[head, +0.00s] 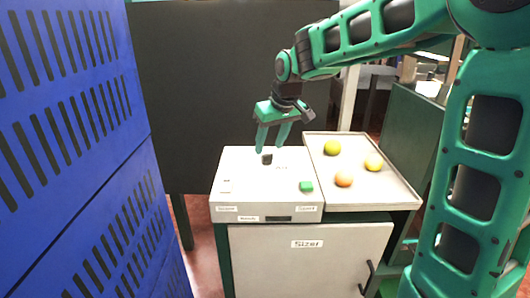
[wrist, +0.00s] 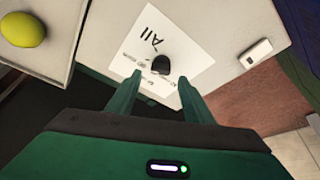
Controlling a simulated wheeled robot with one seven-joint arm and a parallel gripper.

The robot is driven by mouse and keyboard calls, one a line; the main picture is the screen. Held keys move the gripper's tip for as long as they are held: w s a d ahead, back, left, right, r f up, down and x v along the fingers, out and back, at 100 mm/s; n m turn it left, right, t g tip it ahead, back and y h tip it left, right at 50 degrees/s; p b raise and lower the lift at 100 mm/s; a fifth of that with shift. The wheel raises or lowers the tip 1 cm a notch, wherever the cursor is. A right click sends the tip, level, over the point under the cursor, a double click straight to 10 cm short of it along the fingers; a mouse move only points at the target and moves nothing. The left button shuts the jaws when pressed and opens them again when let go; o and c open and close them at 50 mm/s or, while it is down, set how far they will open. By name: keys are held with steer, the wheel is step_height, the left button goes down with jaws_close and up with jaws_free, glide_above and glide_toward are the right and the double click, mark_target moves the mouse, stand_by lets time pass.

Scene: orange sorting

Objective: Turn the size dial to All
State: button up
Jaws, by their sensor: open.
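The size dial is a small black knob (head: 267,158) on top of the white sizer box (head: 240,185). In the wrist view the dial (wrist: 161,65) sits on a white label sheet (wrist: 190,50) with a large printed "All" and smaller marks too small to read. Which mark the dial points to I cannot tell. My gripper (head: 271,150) is open above the dial, fingers pointing down. In the wrist view my gripper (wrist: 158,80) has its fingertips to either side of the dial, just short of it in the picture. Contact with the dial does not show.
A green button (head: 306,187) is on the box. A blue slotted crate wall (head: 80,150) stands at left, a dark panel (head: 210,90) behind.

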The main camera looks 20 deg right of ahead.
mark_target(265, 155)
steer(key=shift+x, duration=1.8)
steer(key=c, duration=1)
steer(key=shift+c, duration=0.2)
steer(key=shift+a+m+h, duration=0.15)
steer(key=shift+m+h, duration=0.15)
steer(key=shift+m, duration=0.4)
steer(key=m, duration=0.2)
steer(key=m+h, duration=0.1)
steer(key=m, duration=0.1)
steer(key=shift+a+h, duration=0.1)
steer(key=shift+h, duration=0.2)
steer(key=m+h, duration=0.1)
steer(key=m, duration=0.2)
steer(key=m+g+h, duration=0.1)
steer(key=m, duration=0.2)
steer(key=shift+w+a+r, duration=0.1)
steer(key=shift+a, duration=0.05)
steer(key=shift+m, duration=0.4)
